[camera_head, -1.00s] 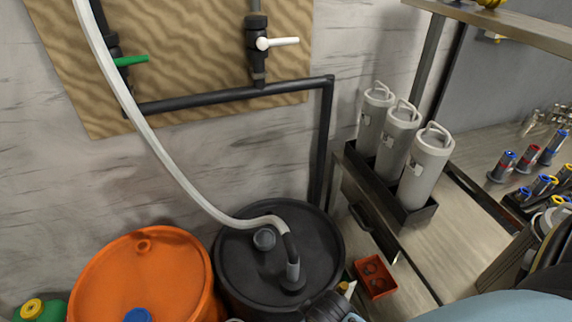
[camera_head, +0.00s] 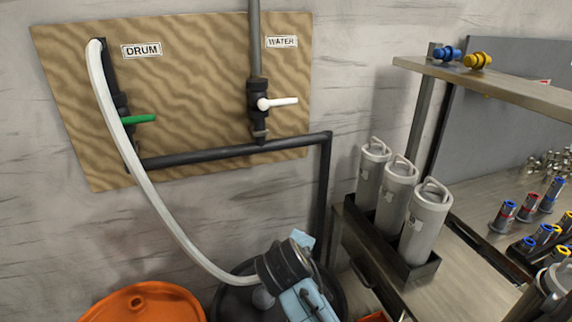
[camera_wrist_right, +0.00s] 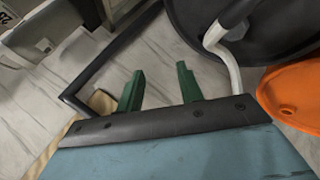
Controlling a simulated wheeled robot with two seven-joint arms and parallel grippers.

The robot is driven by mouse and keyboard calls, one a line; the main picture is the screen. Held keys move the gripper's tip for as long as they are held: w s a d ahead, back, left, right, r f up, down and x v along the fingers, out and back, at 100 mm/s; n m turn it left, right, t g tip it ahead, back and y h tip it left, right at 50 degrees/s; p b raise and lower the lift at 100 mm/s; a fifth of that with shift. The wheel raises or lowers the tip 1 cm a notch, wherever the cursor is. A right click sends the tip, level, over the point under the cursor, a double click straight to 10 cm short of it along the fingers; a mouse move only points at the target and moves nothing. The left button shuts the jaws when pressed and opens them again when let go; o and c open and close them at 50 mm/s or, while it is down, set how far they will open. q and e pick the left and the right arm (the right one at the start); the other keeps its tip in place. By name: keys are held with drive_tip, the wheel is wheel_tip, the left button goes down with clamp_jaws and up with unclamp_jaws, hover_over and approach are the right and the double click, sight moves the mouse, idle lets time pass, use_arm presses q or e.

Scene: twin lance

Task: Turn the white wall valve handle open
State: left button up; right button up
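The white valve handle (camera_head: 280,103) sticks out to the right, roughly horizontal, from a black valve body (camera_head: 258,108) on the vertical pipe under the WATER label (camera_head: 282,42). My right arm rises from the bottom of the head view, below the handle and apart from it, over the black drum. Its fingertips do not show there. In the right wrist view my right gripper (camera_wrist_right: 160,82) has two green fingers spread apart with nothing between them. The white handle cannot be made out in that view. My left gripper is in neither current view.
A green handle (camera_head: 137,119) sits on the DRUM line at left. A pale hose (camera_head: 140,160) curves down to the black drum (camera_head: 232,302). An orange drum (camera_head: 140,303) is at lower left. Grey canisters (camera_head: 396,190) stand on the right. The wall before the white handle is clear.

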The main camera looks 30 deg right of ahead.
drive_tip(key=w+r+n+t+h, duration=0.15)
drive_tip(key=w+r+h, duration=0.25)
drive_tip(key=w+r, duration=0.8)
drive_tip(key=n+h, duration=0.2)
drive_tip(key=h, duration=0.2)
approach(284, 103)
drive_tip(key=shift+m, duration=0.25)
drive_tip(key=p+x, duration=0.1)
drive_tip(key=x, duration=1)
clamp_jaws()
